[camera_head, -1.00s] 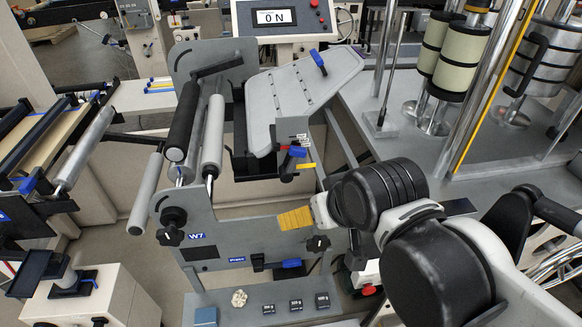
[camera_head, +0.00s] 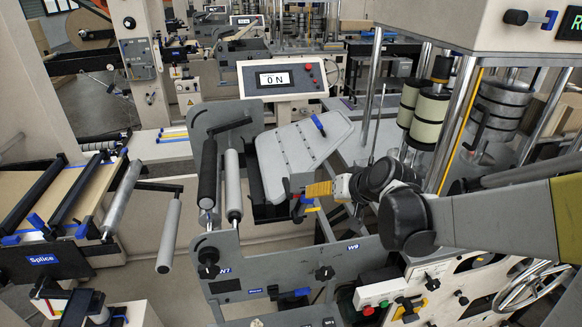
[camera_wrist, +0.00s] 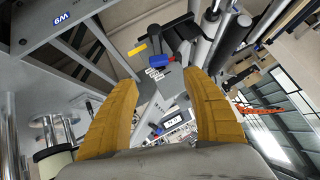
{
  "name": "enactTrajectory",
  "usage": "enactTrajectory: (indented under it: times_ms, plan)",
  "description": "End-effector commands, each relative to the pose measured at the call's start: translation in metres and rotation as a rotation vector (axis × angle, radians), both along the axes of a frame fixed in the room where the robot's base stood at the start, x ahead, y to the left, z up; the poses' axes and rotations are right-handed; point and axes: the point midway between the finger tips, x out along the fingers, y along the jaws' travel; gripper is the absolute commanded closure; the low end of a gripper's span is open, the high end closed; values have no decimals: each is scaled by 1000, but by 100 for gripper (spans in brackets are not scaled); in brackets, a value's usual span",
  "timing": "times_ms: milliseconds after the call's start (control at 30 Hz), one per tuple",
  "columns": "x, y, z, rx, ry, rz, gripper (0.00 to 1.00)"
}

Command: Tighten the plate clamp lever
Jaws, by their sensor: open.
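The tilted grey plate (camera_head: 285,160) stands at centre in the head view, with a small blue handle (camera_head: 319,125) on its upper edge. At its lower corner is a dark clamp block with a blue lever (camera_head: 306,198) and a yellow tab (camera_head: 312,209). In the wrist view the blue lever (camera_wrist: 162,59) and yellow tab (camera_wrist: 138,49) lie ahead, beyond the fingertips. I cannot tell for certain which blue part is the plate clamp lever. My gripper (camera_head: 312,189), with yellow fingers, is beside the block in the head view. In the wrist view my gripper (camera_wrist: 157,88) is open and empty.
A display reading 0 N (camera_head: 276,78) stands behind the plate. A black roller (camera_head: 208,172) and a grey roller (camera_head: 233,185) rise left of it. The grey side frame labelled W9 (camera_head: 345,255) lies below my gripper. Chrome posts (camera_head: 458,125) stand to the right.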

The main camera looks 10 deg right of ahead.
Motion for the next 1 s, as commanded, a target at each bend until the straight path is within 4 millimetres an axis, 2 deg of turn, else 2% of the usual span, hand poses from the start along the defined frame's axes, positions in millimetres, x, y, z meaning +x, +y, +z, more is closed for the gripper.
enactTrajectory:
  times_ms: [167,400,600,1000]
  plan:
    - [15,4,-14,3,-3,2,42]
    - [48,16,-46,3,-2,2,42]
    - [70,23,-66,2,-3,1,42]
    - [78,25,-72,2,-2,0,42]
